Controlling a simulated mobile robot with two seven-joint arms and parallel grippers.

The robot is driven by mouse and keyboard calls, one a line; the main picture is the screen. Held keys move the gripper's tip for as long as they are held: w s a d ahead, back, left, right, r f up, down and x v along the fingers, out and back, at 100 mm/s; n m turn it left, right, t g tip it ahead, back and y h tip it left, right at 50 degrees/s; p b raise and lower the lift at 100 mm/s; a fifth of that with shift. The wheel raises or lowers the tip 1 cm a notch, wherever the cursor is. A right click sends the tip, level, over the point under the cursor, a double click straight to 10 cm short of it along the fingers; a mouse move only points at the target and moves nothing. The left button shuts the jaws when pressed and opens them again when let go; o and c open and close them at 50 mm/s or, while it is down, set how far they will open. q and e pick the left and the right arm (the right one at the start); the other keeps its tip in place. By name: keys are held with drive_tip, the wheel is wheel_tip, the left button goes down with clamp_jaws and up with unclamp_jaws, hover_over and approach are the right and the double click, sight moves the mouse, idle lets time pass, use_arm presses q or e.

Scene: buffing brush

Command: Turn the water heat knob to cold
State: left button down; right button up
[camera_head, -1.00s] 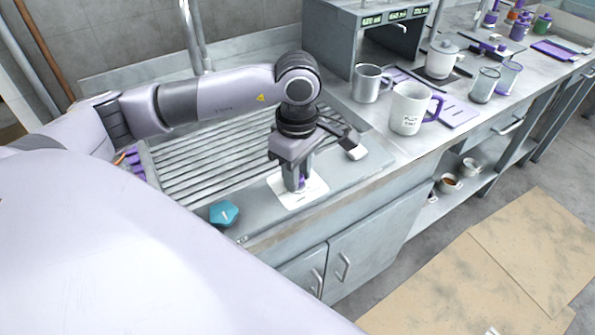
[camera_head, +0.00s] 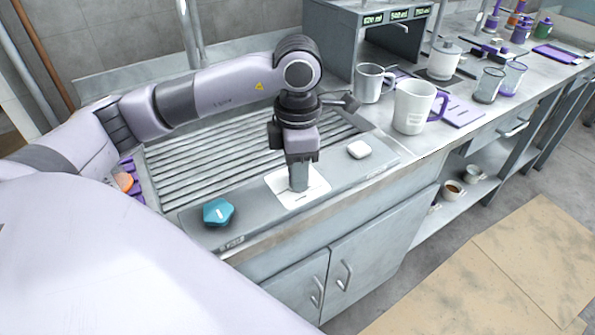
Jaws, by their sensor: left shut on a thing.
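My left gripper (camera_head: 299,182) points straight down onto a white square plate (camera_head: 318,187) set in the front ledge of the sink. Its fingers are closed at the middle of the plate, shut on a small knob that they hide almost wholly. A teal star-shaped knob (camera_head: 218,212) sits on the same ledge to the left, apart from the gripper. I cannot read the markings by the knobs, nor which way the gripped knob points. My right gripper is not in view.
The ribbed sink tray (camera_head: 200,168) lies behind the ledge. A metal mug (camera_head: 368,84) and a white mug with a purple handle (camera_head: 412,108) stand to the right, before a grey machine (camera_head: 335,40). Cabinet doors (camera_head: 350,262) are below the ledge.

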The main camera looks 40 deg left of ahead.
use_arm(q)
drive_tip(key=shift+n, duration=0.8)
drive_tip(key=c, duration=0.9)
unclamp_jaws()
drive_tip(key=shift+o, duration=0.2)
drive_tip(key=shift+r, duration=3.65)
